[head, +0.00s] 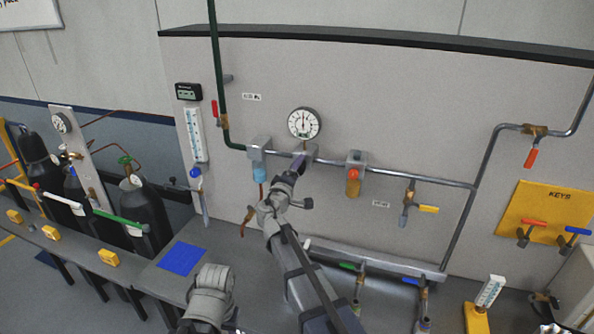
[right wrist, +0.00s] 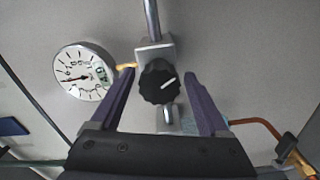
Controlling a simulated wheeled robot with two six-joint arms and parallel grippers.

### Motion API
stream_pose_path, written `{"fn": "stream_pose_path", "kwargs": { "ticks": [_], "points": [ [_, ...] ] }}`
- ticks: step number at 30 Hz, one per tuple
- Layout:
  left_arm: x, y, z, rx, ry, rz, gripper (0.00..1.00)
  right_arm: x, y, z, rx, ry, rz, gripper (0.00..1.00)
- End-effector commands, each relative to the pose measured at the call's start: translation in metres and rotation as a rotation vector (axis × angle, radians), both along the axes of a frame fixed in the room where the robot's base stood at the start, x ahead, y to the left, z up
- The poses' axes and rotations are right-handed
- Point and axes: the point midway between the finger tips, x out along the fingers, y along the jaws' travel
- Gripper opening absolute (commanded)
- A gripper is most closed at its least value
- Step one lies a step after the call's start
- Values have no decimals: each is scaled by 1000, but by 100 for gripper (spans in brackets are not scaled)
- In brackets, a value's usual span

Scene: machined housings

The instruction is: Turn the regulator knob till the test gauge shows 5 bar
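The round white test gauge (head: 304,123) is on the wall panel above the pipe. Its needle points roughly straight up in the head view; the scale is too small to read. The gauge also shows at the left of the right wrist view (right wrist: 85,71), turned, with a small green patch on its face. The black ribbed regulator knob (right wrist: 158,83) has a white pointer line. My right gripper (head: 297,163) is at the regulator below the gauge and hides the knob in the head view. Its purple fingers are open on either side of the knob, with visible gaps. My left gripper is out of view.
A filter with a blue bowl (head: 260,172) is left of the regulator, and a unit with an orange bowl (head: 353,183) is right of it. A yellow-handled valve (head: 428,209) hangs further right. A blue mat (head: 181,258) lies on the bench at lower left.

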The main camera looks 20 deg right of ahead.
Motion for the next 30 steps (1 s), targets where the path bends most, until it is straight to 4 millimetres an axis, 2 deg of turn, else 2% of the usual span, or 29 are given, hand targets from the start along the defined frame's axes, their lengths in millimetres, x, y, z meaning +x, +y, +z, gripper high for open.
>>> {"fn": "stream_pose_path", "kwargs": {
  "ticks": [10, 21, 30],
  "points": [
    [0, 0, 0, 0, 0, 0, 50, -3, 2, 1, -2, 0, 1, 86],
    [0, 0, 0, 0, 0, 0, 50, -51, 33, 0, -1, 0, 2, 86],
    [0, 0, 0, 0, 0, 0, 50, -65, 44, 0, -1, 0, 0, 86]
  ]
}}
